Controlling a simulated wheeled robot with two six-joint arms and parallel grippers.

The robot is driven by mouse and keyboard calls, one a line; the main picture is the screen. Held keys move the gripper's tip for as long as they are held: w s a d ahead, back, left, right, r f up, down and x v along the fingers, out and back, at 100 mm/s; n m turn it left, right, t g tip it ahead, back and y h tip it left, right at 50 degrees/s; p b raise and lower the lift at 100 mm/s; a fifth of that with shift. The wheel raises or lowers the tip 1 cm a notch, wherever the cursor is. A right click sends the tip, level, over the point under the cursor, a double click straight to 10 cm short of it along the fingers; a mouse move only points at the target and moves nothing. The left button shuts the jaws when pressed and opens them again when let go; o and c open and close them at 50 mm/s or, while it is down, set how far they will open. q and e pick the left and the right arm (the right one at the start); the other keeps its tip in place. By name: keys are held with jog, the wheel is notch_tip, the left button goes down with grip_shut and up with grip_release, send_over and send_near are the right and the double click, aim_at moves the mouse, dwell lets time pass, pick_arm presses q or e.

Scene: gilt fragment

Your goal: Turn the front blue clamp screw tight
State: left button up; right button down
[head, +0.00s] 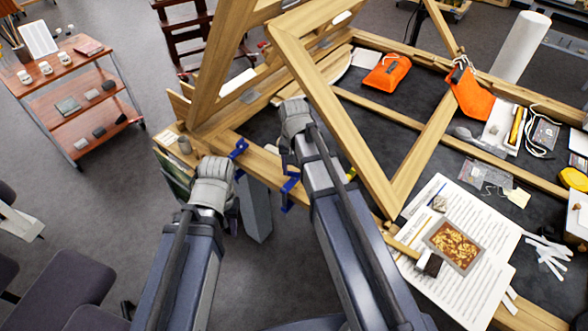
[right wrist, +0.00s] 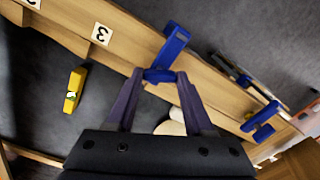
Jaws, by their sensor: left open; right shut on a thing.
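Two blue clamps sit on the wooden bench rail (head: 262,168): one near my right gripper (head: 290,190), the other further left (head: 238,149). In the right wrist view, my right gripper (right wrist: 160,77) is shut on the lower end of a blue clamp (right wrist: 174,44), at its screw. The fingertips hide part of the screw. The second blue clamp (right wrist: 262,121) is to the right along the rail (right wrist: 200,82). My left gripper (head: 236,217) hangs left of the rail, open, apart from the clamps; its fingers are mostly hidden in the head view.
A large wooden frame (head: 335,115) leans over the bench. Orange pouches (head: 387,71), papers (head: 465,265) and a gilt fragment (head: 455,245) lie to the right. A cart (head: 75,85) stands at left. In the right wrist view, a yellow object (right wrist: 75,90) lies beside the rail.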

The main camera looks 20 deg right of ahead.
jog(key=m, duration=0.5)
jog(key=shift+m, duration=0.3)
jog(key=m, duration=1)
jog(key=shift+m, duration=0.4)
jog(key=m, duration=0.5)
jog(key=shift+m, duration=0.4)
jog(key=shift+c, duration=1.4)
grip_release()
